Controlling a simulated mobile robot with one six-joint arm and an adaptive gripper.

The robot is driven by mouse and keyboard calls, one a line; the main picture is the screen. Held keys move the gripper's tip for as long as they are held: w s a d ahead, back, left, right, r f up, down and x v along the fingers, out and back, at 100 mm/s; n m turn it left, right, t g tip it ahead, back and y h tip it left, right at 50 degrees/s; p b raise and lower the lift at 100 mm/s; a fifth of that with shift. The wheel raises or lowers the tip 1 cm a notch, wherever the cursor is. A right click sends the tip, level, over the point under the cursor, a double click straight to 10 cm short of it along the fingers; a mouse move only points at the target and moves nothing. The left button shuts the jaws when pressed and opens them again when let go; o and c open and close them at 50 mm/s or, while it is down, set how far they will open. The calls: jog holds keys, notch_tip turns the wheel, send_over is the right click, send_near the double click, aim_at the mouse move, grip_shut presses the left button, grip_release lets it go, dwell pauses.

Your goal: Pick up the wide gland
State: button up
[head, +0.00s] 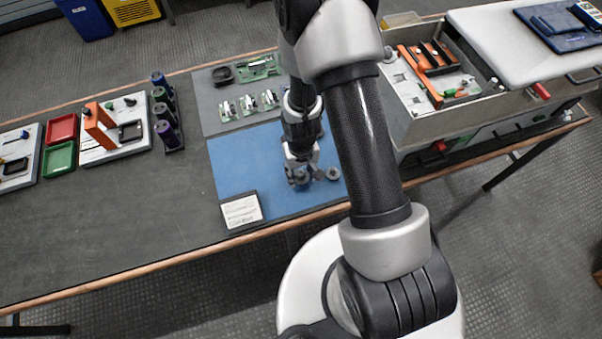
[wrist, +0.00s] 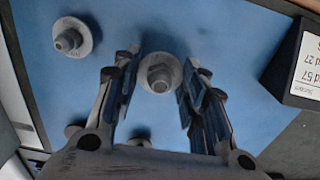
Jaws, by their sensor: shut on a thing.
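My gripper (head: 299,180) points down over the blue mat (head: 245,165) in the head view. In the wrist view my gripper (wrist: 160,78) has its fingers on both sides of a grey gland (wrist: 159,74) with a round flange and a hex top, and is shut on it. A second grey flanged gland (wrist: 72,38) stands on the mat, apart from the fingers. Two more grey parts (wrist: 74,130) (wrist: 138,142) are partly hidden behind the gripper body. One loose gland (head: 333,173) shows right of my gripper in the head view. I cannot tell by size which is widest.
A label block (head: 241,210) sits at the mat's front left edge. Green circuit boards (head: 248,104) lie behind the mat. Dark cylinders (head: 165,112) stand to the left. A grey open cabinet (head: 410,100) stands at the right. The front left bench is clear.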

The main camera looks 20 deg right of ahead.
aim_at(301, 173)
notch_tip(301, 173, up, 19)
jog(key=p, duration=0.6)
